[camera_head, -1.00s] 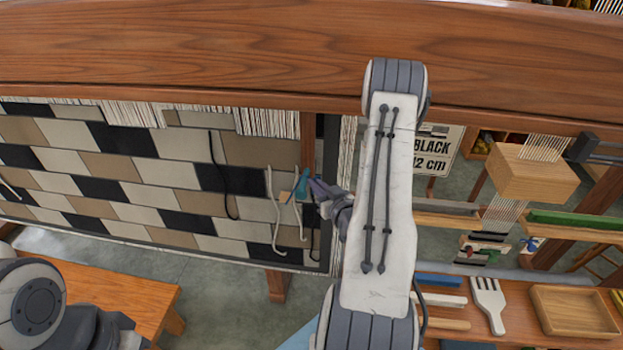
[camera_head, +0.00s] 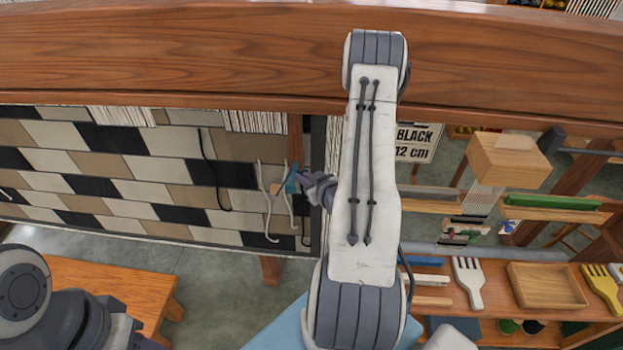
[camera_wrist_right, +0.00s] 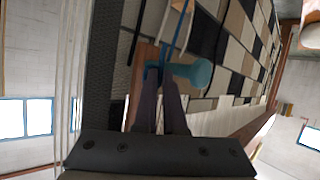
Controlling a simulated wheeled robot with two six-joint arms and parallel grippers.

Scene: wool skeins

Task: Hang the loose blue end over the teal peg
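The teal peg (camera_head: 291,186) sticks out near the right edge of the tiled-pattern woven panel. It also shows in the right wrist view (camera_wrist_right: 193,74), just right of my fingertips. The loose blue end (camera_wrist_right: 153,72) is a thin blue strand. It lies at the tips of my right gripper (camera_wrist_right: 160,84), whose dark fingers look closed on it. A blue length rises past the peg toward the top of that view; whether it rests on the peg I cannot tell. In the head view my right gripper (camera_head: 306,178) is beside the peg. My left gripper is out of view.
A thick wooden beam (camera_head: 200,55) crosses above the panel (camera_head: 130,170). Pale and black loose strands hang near the peg. A wooden bench (camera_head: 105,290) stands lower left. A shelf with a wooden tray (camera_head: 547,287) and a white comb (camera_head: 467,283) is at right.

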